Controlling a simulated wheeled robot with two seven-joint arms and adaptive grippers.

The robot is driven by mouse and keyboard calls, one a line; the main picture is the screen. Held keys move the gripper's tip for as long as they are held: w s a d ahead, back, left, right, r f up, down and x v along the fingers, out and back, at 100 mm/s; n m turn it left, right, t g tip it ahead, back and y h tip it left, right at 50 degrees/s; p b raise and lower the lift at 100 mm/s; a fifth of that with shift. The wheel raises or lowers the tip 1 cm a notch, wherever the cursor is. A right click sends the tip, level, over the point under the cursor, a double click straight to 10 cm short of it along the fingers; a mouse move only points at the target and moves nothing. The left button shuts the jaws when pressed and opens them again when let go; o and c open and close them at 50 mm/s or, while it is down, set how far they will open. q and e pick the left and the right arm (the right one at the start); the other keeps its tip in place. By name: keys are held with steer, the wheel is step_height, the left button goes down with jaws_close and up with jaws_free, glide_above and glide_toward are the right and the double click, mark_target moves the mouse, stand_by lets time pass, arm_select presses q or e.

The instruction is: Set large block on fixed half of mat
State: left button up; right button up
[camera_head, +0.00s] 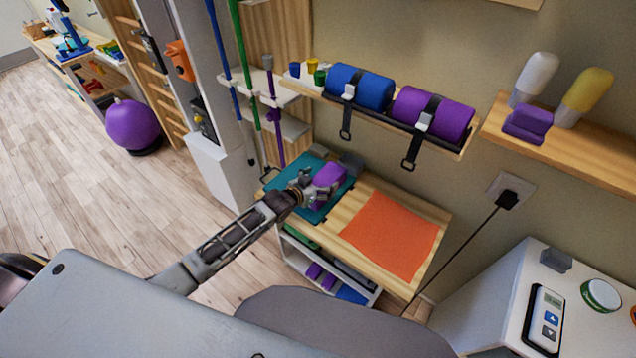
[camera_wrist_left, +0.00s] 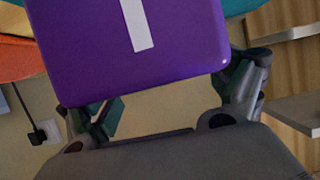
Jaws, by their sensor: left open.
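The large purple block (camera_head: 329,174) is over the teal mat (camera_head: 312,214) on the left part of the wooden table. In the left wrist view the purple block (camera_wrist_left: 125,45), with a white stripe, fills the top middle. My left gripper (camera_head: 309,187) is at the block's near side. Its fingers (camera_wrist_left: 168,108) are open, one on each side of the block's near edge; I cannot tell whether they touch it. The arm and block hide part of the mat. Whether the block rests on the mat is unclear. My right gripper is not in view.
An orange sheet (camera_head: 392,236) lies flat on the table's right part. Grey blocks (camera_head: 350,160) stand at the back edge. A shelf with blue (camera_head: 359,88) and purple rolls (camera_head: 432,113) hangs above. Poles (camera_head: 272,120) stand at the left behind the table.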

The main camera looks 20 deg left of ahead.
arm_select(q)
steer(key=shift+r, duration=0.15)
steer(key=v, duration=1.2)
stand_by(0.6)
stand_by(0.5)
